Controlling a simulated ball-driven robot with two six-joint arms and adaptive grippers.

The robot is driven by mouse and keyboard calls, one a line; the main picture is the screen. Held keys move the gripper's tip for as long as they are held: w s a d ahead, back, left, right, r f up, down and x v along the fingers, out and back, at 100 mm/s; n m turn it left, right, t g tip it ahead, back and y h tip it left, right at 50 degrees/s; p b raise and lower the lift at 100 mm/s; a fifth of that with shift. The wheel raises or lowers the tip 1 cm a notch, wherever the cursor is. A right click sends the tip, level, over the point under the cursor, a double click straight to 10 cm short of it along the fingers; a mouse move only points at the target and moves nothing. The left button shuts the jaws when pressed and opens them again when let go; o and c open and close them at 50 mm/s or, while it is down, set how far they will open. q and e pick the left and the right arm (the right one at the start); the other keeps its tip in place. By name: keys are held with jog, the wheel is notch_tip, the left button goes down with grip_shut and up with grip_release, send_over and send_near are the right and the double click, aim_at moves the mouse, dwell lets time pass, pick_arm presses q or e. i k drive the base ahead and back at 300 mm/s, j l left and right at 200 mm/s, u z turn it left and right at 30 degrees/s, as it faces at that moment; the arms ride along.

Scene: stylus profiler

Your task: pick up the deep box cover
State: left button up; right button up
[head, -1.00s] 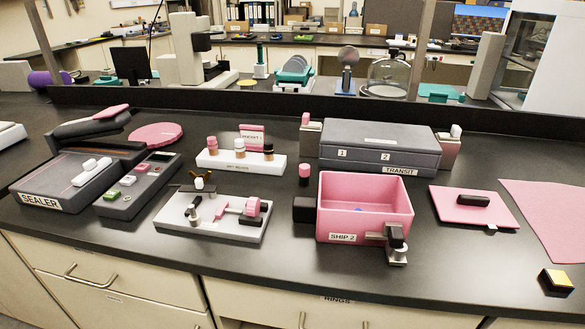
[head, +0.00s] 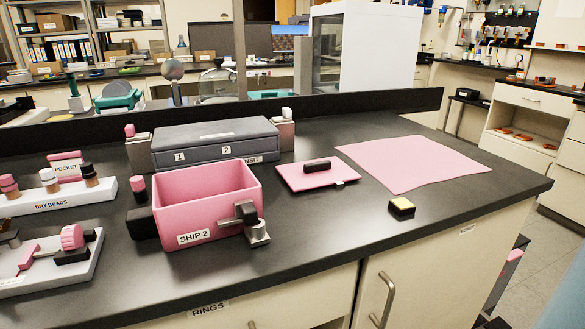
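The deep box cover appears to be the flat pink square lid (head: 296,178) with a black bar handle (head: 317,165) on top. It lies flat on the dark bench, to the right of the open pink box (head: 205,215) labelled SHIP 2. Neither of my grippers is in view.
A grey TRANSIT case (head: 215,143) stands behind the box and lid. A pink mat (head: 412,163) lies to the right. Bare bench (head: 330,225) lies in front of the lid.

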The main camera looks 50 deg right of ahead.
aim_at(302, 177)
jog(key=z, duration=1.75)
jog(key=l, duration=0.3)
jog(key=i+l+u, duration=0.1)
jog(key=i+l, duration=0.05)
jog(key=l, duration=0.1)
